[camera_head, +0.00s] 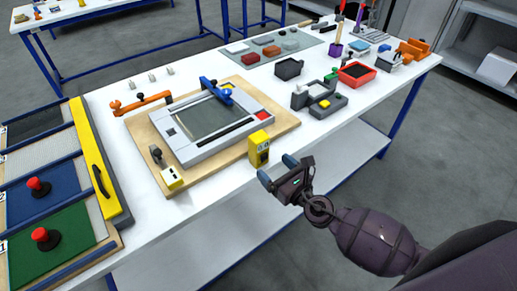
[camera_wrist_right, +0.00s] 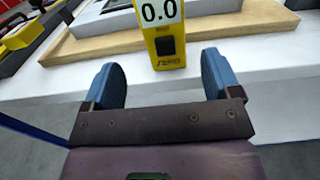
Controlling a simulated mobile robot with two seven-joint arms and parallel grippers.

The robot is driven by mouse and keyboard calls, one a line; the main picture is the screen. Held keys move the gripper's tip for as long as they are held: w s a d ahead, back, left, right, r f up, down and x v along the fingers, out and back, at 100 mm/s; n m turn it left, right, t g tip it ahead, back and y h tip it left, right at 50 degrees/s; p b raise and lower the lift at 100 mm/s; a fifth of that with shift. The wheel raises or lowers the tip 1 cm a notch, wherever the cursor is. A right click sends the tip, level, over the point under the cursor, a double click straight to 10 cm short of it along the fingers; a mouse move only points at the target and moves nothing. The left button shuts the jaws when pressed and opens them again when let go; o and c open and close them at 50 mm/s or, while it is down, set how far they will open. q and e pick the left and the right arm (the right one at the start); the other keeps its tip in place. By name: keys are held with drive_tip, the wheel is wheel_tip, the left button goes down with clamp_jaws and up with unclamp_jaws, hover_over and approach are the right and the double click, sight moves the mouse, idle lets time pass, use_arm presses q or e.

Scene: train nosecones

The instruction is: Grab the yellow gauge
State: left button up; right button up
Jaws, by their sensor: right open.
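The yellow gauge (camera_head: 259,149) stands upright at the front edge of the wooden board on the white table in the head view. In the right wrist view the yellow gauge (camera_wrist_right: 162,35) shows a "0.0" label and a dark lower panel, and its top is cut off. My right gripper (camera_head: 278,168) is open and empty, just in front of the gauge at the table's front edge. In the right wrist view its two blue fingers (camera_wrist_right: 163,80) are spread, with the gauge beyond and between them, apart from both. My left gripper is not in view.
A grey framed fixture (camera_head: 213,122) with blue and orange clamps sits on the wooden board (camera_head: 285,121) behind the gauge. A grey tray with yellow parts (camera_head: 319,99) and a red bin (camera_head: 356,74) are at right.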

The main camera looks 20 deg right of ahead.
sight(263, 155)
drive_tip(key=shift+x, duration=1.95)
drive_tip(key=shift+d+x, duration=0.15)
drive_tip(key=shift+x, duration=0.95)
drive_tip(key=shift+d+x, duration=0.1)
drive_tip(key=shift+x, duration=1)
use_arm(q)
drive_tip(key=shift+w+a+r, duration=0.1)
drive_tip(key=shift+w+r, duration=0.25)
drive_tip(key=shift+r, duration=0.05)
use_arm(e)
drive_tip(key=shift+f, duration=0.2)
drive_tip(key=shift+c, duration=0.3)
